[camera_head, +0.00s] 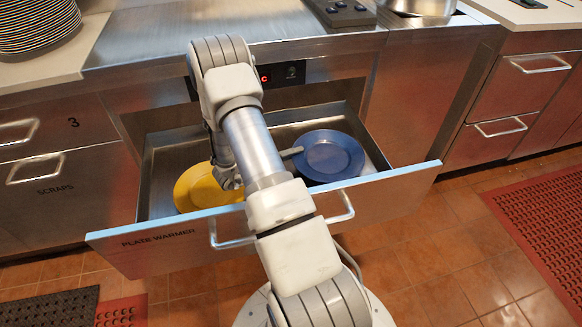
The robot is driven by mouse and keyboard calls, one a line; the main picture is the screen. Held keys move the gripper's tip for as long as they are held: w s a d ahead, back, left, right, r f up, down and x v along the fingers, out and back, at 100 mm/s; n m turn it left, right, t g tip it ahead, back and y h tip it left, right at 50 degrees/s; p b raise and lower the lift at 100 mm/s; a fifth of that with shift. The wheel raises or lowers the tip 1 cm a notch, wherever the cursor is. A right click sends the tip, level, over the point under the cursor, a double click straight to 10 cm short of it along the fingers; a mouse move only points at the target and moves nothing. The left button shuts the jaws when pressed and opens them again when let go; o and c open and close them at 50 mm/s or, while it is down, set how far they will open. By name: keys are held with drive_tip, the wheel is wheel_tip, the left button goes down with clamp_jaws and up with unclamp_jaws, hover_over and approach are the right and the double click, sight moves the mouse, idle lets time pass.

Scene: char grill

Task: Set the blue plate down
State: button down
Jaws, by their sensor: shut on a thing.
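The blue plate (330,156) is in the right part of the open plate warmer drawer (290,222), looking roughly level. I cannot tell whether its underside touches the drawer floor. My gripper (294,151) is at the plate's left rim, shut on it; a grey fingertip shows there. My forearm hides most of the gripper. A yellow plate (196,190) lies in the left part of the drawer, partly hidden behind my arm.
The drawer's front panel and handle are nearest me, with the metal counter (130,40) above and behind. Stacked plates (38,24) stand at the upper left. Red mats (545,215) lie on the tiled floor. Bare drawer floor shows around the plates.

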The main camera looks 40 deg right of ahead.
drive_tip(key=shift+d+f+b, duration=0.1)
drive_tip(key=shift+f+b, duration=0.65)
drive_tip(key=shift+f, duration=1.4)
drive_tip(key=shift+f, duration=0.2)
drive_tip(key=c, duration=1.3)
unclamp_jaws()
